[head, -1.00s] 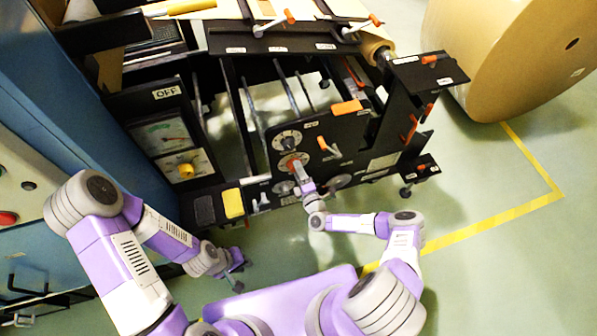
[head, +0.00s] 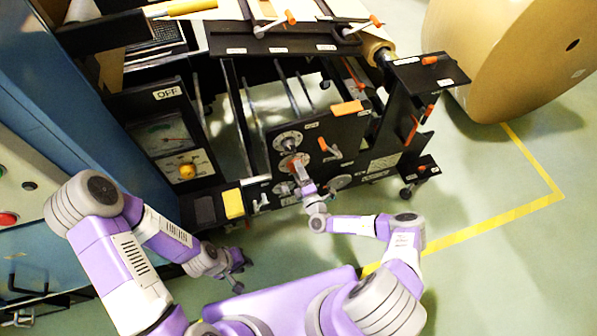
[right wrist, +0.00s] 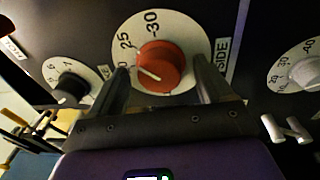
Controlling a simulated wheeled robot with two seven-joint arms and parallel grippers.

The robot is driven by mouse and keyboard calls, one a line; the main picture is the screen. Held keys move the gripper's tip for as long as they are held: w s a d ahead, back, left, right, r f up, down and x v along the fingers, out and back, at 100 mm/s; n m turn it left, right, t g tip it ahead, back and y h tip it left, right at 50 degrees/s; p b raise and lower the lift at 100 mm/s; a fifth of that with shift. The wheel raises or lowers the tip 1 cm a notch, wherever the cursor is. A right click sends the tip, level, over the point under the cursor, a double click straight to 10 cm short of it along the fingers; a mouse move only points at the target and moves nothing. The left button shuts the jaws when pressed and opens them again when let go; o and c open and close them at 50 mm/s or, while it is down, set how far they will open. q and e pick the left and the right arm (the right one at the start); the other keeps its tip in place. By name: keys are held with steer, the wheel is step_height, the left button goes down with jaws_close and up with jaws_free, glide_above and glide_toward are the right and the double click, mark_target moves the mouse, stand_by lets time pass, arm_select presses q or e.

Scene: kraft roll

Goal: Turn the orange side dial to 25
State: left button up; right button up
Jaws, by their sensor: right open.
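The orange side dial (right wrist: 166,66) sits on a round white scale plate marked 25 and 30, beside a label reading SIDE. A white pointer line on the dial points left and slightly up, below the 25 mark. My right gripper (right wrist: 161,70) is open, with one finger on each side of the dial; I cannot tell whether they touch it. In the head view the right gripper (head: 301,174) is at the black panel and partly covers the dial (head: 293,161). My left gripper (head: 237,272) is low and away from the panel, too small to judge.
A black dial (right wrist: 72,88) is to the left and a grey dial (right wrist: 306,72) to the right. An orange-handled lever (head: 327,146) sits above the gripper. A large kraft roll (head: 510,55) stands at the right.

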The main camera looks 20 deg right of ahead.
steer(key=s+p, duration=0.2)
steer(key=s, duration=0.5)
steer(key=shift+d+f, duration=0.3)
steer(key=shift+d, duration=0.15)
